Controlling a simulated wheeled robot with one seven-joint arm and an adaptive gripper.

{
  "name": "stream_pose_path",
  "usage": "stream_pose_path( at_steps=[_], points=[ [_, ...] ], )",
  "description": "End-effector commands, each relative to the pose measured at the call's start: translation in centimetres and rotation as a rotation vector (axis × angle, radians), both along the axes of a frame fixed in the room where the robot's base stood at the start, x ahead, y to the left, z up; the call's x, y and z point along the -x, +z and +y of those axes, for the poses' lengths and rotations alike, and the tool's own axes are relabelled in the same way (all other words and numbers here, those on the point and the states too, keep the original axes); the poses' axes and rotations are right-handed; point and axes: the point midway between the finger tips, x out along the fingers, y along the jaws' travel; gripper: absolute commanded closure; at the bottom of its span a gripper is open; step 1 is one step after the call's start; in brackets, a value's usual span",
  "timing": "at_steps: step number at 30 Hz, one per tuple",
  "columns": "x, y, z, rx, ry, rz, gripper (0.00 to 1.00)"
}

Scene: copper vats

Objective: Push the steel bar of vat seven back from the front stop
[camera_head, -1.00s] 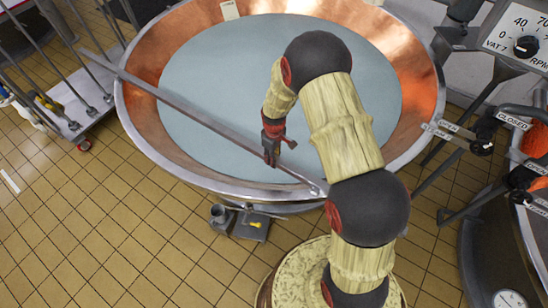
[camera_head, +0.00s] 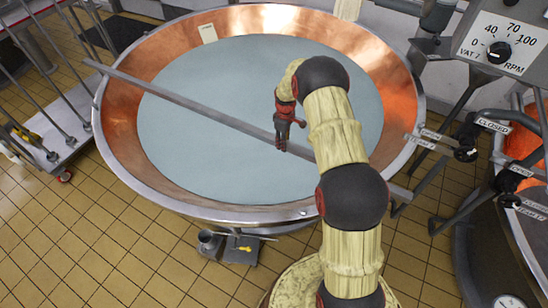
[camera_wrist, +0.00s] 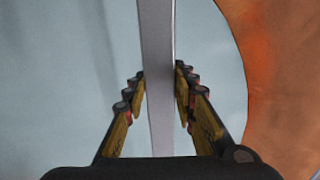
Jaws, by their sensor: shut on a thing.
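The steel bar (camera_head: 190,101) lies across the top of the copper vat (camera_head: 130,160), from beyond the left rim toward the right front rim. My arm hides part of its right half. My gripper (camera_head: 281,147) is over the pale liquid, shut on the bar right of its middle. In the wrist view the bar (camera_wrist: 157,60) runs between the two fingers of my gripper (camera_wrist: 162,95), one on each side. A small fitting (camera_head: 303,212) sits on the front rim, clear of the bar; I cannot tell if it is the front stop.
The vat 7 dial panel (camera_head: 497,45) stands at upper right. Labelled valve handles (camera_head: 466,150) and another vessel (camera_head: 465,255) are at right. A cart with upright rods (camera_head: 60,150) stands at left. A small pedal-like unit (camera_head: 240,250) is below the front rim.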

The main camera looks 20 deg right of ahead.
Motion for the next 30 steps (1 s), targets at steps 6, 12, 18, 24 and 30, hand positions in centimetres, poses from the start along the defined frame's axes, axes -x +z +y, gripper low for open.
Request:
stream_pose_path(
  at_steps=[6,12,18,24,30],
  points=[
    [-3.3,-0.2,-4.6,0.002,-0.002,-0.004,1.0],
    [-5.0,-0.1,-7.0,0.002,-0.002,-0.003,1.0],
    [-5.7,0.0,-7.9,0.002,0.0,-0.003,1.0],
    [-5.8,0.0,-8.0,0.002,0.0,-0.001,1.0],
    [-5.8,0.0,-8.0,0.002,0.0,-0.001,0.72]
  ],
)
